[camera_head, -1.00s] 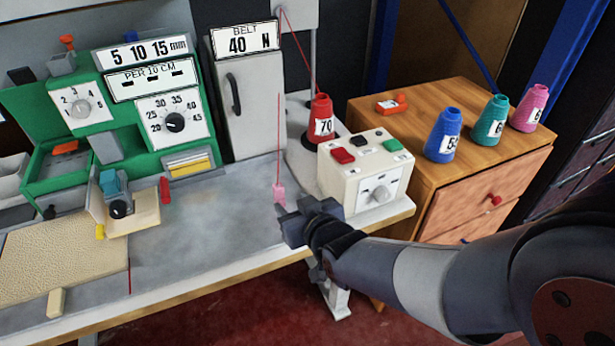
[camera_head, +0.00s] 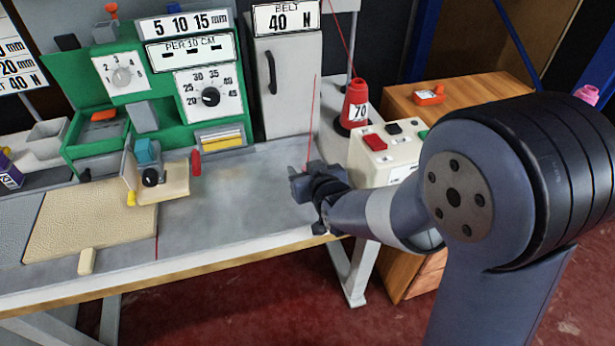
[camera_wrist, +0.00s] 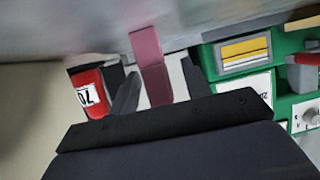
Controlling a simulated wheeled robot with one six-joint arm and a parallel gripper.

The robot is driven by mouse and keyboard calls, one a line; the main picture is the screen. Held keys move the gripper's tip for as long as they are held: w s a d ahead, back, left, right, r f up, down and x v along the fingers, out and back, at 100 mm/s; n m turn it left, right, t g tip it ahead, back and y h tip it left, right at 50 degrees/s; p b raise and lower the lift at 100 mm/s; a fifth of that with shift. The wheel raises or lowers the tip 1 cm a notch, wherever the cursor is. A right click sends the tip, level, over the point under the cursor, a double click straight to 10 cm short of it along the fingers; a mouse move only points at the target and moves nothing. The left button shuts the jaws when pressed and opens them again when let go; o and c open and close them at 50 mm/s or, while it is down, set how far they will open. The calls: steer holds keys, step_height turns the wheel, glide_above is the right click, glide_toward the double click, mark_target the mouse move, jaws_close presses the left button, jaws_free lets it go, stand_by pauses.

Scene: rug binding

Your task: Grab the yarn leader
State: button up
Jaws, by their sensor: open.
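The yarn leader is a thin red strand (camera_head: 312,120) that rises from my gripper in the head view. Its pink tag (camera_wrist: 152,66) shows in the wrist view as a flat strip between my two dark fingers. My gripper (camera_wrist: 160,80) is open, with a finger on each side of the tag and gaps beside it. In the head view my gripper (camera_head: 305,180) is over the bench near its front right and hides the tag.
A cream control box (camera_head: 372,158) stands just right of my gripper. A red cone marked 70 (camera_head: 355,100) stands behind it. The green machine (camera_head: 72,130) and a beige piece (camera_head: 85,225) are on the left. The middle of the grey bench (camera_head: 225,200) is bare.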

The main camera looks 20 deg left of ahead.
steer(key=shift+w+a+f, duration=0.2)
steer(key=shift+w, duration=0.1)
steer(key=shift+c, duration=0.5)
jaws_close()
